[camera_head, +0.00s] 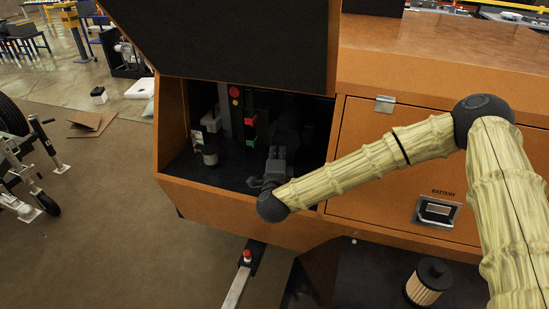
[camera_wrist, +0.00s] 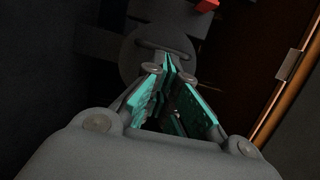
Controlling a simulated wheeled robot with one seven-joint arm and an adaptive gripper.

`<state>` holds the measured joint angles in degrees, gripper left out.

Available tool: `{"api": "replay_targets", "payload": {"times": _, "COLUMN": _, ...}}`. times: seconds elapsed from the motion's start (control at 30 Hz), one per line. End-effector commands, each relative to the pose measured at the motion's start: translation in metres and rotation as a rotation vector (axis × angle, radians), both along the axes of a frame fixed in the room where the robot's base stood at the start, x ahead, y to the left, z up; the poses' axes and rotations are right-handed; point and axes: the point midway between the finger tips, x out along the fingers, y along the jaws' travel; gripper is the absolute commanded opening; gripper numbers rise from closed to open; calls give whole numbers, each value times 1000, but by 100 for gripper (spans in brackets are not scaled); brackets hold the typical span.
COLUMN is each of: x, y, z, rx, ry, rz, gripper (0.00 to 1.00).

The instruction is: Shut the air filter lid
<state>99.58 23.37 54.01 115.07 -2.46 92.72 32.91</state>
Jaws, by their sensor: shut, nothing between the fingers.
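The air filter housing (camera_head: 287,128) is a dark rounded shape deep inside the open orange compartment, hard to make out in shadow. In the wrist view a round dark grey body (camera_wrist: 135,55), likely this housing or its lid, lies straight ahead of the fingertips. A curved bar crosses its front. Whether the lid is open or closed cannot be told. My gripper (camera_head: 278,152) reaches inside the compartment towards the housing. In the wrist view my gripper (camera_wrist: 169,65) has its teal-padded fingers together at the tips, empty, close to the round body; contact cannot be told.
The raised black-lined door (camera_head: 250,40) hangs over the compartment. A small cylinder (camera_head: 210,155) and red and green parts (camera_head: 250,131) stand left of my gripper. The closed battery panel (camera_head: 390,160) is on the right. A pleated filter (camera_head: 427,285) stands below it.

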Motion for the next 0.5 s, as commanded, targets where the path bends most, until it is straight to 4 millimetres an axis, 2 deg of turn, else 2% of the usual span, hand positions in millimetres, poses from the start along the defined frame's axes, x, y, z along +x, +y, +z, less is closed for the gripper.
{"api": "replay_targets", "payload": {"times": 0.2, "x": 13, "y": 0, "z": 0, "rx": 0, "ry": 0, "rz": 2, "gripper": 0}}
{"api": "replay_targets", "payload": {"times": 0.5, "x": 15, "y": 1, "z": -1, "rx": 0, "ry": 0, "rz": 3, "gripper": 0}}
